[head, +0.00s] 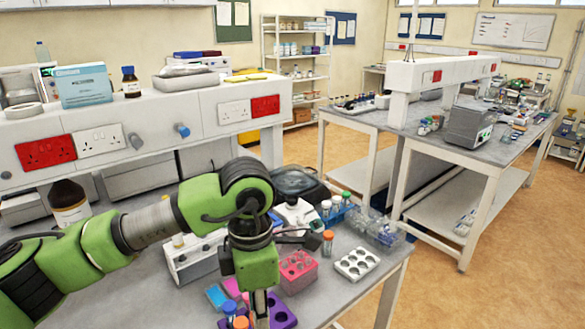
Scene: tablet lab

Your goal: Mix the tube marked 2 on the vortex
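Other capped tubes (241,322) stand low in front, near a purple rack (283,313). No number is readable on any tube. A small white device with a dark top (298,213) stands behind the gripper and may be the vortex. My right gripper is not in view.
A pink rack (299,271) and a white rack (357,263) stand on the bench near its right edge. A blue rack with capped tubes (337,212) is behind them. An aisle lies beyond.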

